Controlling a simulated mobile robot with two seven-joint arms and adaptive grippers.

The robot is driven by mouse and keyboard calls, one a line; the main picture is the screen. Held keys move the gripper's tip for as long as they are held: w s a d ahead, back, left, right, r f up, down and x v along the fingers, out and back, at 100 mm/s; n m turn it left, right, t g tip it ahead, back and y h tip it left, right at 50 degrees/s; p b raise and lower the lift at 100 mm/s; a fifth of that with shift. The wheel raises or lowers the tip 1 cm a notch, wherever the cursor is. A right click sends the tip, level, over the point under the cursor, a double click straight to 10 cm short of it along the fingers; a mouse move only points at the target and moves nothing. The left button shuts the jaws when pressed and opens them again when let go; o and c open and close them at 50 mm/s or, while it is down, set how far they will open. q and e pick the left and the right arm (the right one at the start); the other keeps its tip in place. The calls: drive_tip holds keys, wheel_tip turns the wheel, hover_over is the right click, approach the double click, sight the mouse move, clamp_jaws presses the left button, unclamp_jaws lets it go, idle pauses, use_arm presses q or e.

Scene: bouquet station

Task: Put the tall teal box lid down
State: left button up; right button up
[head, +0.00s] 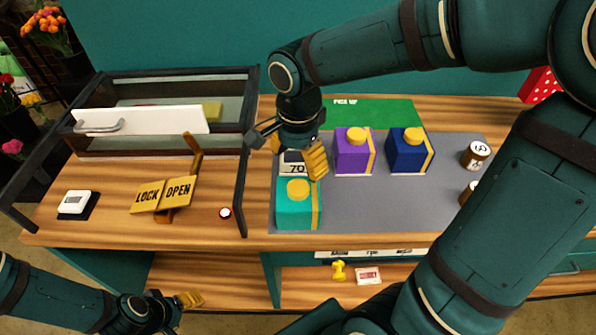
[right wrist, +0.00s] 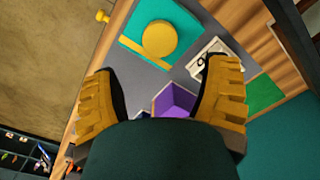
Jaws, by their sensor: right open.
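The teal box (head: 298,218) stands at the front left corner of the grey mat (head: 375,210). Its teal lid (head: 282,187) with a round gold knob (head: 298,188) is on top; I cannot tell how snugly it sits. In the right wrist view the teal lid (right wrist: 185,22) and its knob (right wrist: 160,39) show beyond the fingers. My right gripper (head: 296,158) is open and empty, above and behind the teal box, apart from the knob. It also shows in the right wrist view (right wrist: 160,72). My left gripper (head: 184,300) is low at the front left, away from the box.
A purple box (head: 350,155) and a blue box (head: 407,154) stand right of my right gripper. A white number card (head: 295,168) is behind the teal box. A hinged LOCK/OPEN sign (head: 163,194) and a glass case (head: 170,90) are left. The grey mat's front middle is clear.

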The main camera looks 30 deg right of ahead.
drive_tip(key=shift+r, duration=1.7)
